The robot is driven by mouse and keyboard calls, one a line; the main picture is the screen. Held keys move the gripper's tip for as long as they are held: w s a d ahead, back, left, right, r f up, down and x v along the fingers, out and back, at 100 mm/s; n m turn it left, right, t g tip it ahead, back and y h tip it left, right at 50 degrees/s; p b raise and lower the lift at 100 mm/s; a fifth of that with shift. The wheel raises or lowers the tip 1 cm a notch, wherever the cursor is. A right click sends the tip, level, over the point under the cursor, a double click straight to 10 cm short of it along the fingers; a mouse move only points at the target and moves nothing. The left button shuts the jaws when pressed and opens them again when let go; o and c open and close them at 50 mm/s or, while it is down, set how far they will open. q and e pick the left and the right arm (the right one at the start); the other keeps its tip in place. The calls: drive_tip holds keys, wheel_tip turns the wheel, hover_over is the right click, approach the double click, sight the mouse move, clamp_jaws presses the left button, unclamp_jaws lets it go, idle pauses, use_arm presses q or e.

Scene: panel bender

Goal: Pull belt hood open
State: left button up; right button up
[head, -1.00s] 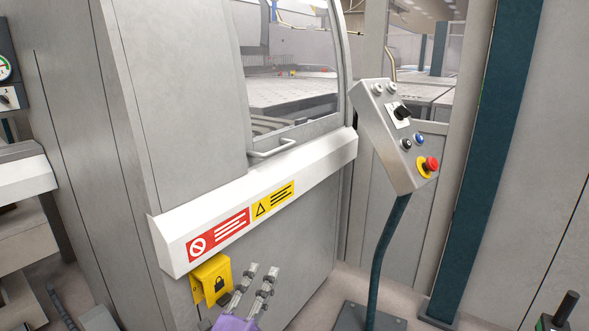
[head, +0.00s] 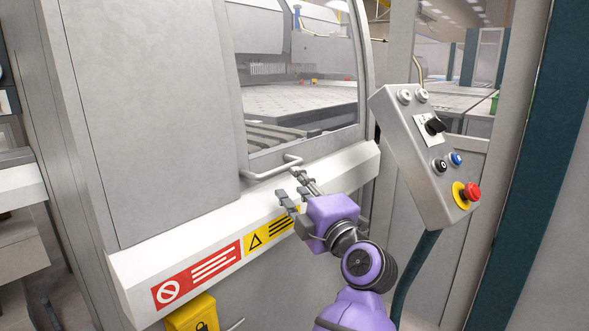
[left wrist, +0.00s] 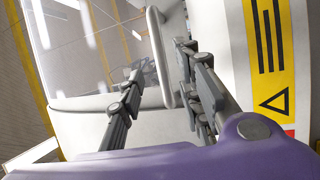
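The machine's grey hood has a large window (head: 300,90); a light bar handle (head: 268,168) sits at its lower edge. In the left wrist view the handle (left wrist: 160,55) appears in the gap between the fingers, near their tips. My left gripper (head: 288,183), on a purple arm, is open just right of and below the handle in the head view. The fingers look apart from the bar; exact contact is hard to tell. The left gripper (left wrist: 158,85) fills the lower part of the left wrist view. My right gripper is not in view.
A white ledge (head: 140,270) with red and yellow warning labels runs below the handle. A control box (head: 425,155) with knobs and a red button stands on a post close to the right of my left arm. A yellow lock bracket (head: 190,316) hangs below the ledge.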

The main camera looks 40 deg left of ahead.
sight(283, 172)
use_arm(q)
drive_tip(key=shift+a, duration=0.35)
drive_tip(key=b+x, duration=0.1)
drive_tip(key=x, duration=0.6)
drive_tip(key=shift+c, duration=0.4)
clamp_jaws()
